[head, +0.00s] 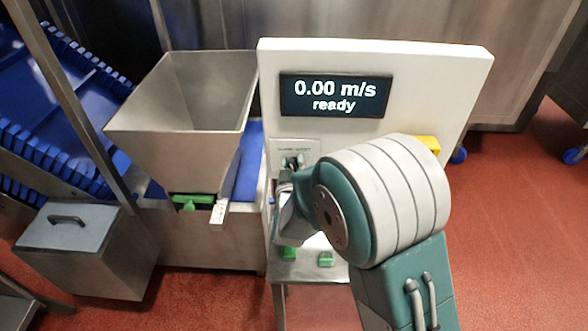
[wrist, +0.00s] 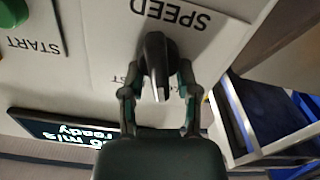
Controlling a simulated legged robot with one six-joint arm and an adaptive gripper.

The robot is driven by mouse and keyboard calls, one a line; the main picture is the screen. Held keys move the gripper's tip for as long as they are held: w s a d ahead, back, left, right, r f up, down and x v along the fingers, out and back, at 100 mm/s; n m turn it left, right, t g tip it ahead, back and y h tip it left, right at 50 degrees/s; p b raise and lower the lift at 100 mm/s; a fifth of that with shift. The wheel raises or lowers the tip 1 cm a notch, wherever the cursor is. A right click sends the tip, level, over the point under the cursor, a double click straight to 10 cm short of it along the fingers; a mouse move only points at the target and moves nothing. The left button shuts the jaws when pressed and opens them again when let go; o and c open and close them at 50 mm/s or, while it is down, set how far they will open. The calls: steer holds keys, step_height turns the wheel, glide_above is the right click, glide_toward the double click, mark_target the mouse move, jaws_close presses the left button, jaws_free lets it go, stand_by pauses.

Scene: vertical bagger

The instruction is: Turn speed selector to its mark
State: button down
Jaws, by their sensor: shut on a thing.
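The speed selector (wrist: 157,62) is a dark, elongated knob on a white panel plate, seen in the wrist view under the upside-down word SPEED. My gripper (wrist: 161,75) is shut on it, with one finger on each side of the knob. In the head view my gripper (head: 292,172) is at the lower left of the white control panel (head: 410,75), and my arm hides part of that area. Small markings beside the knob are partly covered by the fingers, so I cannot tell which mark it points to. The display (head: 335,97) reads 0.00 m/s, ready.
A green button (wrist: 12,12) labelled START is beside the selector. A steel hopper (head: 185,95) stands left of the panel. A grey lidded box (head: 85,250) is at lower left. Small green parts (head: 325,259) sit on a ledge below. Red floor is open at right.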

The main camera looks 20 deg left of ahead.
steer(key=m, duration=0.5)
steer(key=shift+d+f, duration=0.25)
steer(key=shift+d+f+m, duration=0.1)
steer(key=shift+d+m, duration=0.05)
steer(key=shift+m, duration=1.1)
steer(key=shift+d+f+m, duration=0.1)
steer(key=shift+m, duration=1.15)
steer(key=shift+c, duration=0.9)
jaws_free()
steer(key=shift+a+r, duration=0.1)
steer(key=shift+r, duration=0.1)
steer(key=shift+v, duration=2.45)
steer(key=shift+r, duration=0.1)
steer(key=v, duration=0.7)
